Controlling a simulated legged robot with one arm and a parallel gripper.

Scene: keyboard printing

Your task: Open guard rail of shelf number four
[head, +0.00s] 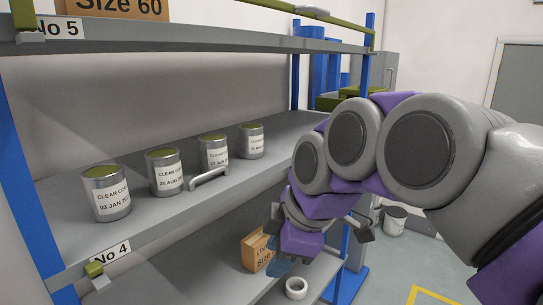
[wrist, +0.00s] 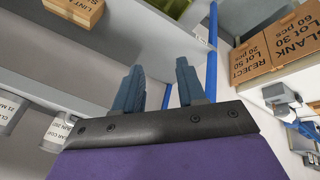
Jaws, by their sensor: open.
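Shelf number four (head: 180,225) is the grey middle shelf in the head view, with a "No 4" label (head: 110,253) at its near left corner. A small green bracket (head: 95,270) sits below the label. A grey handle (head: 209,178) shows near the front edge, in front of the cans. My gripper (wrist: 157,82) is open and empty in the wrist view, with two blue-grey fingers apart. In the head view it is low and right of the handle, partly hidden by my wrist, and appears apart from the handle.
Several labelled cans (head: 166,172) stand on shelf four. Shelf five (head: 180,38) above has a green rail (head: 340,22). A cardboard box (head: 256,250) and white roll (head: 296,287) are on the lower shelf. A blue post (head: 20,180) stands at left. Floor is open at right.

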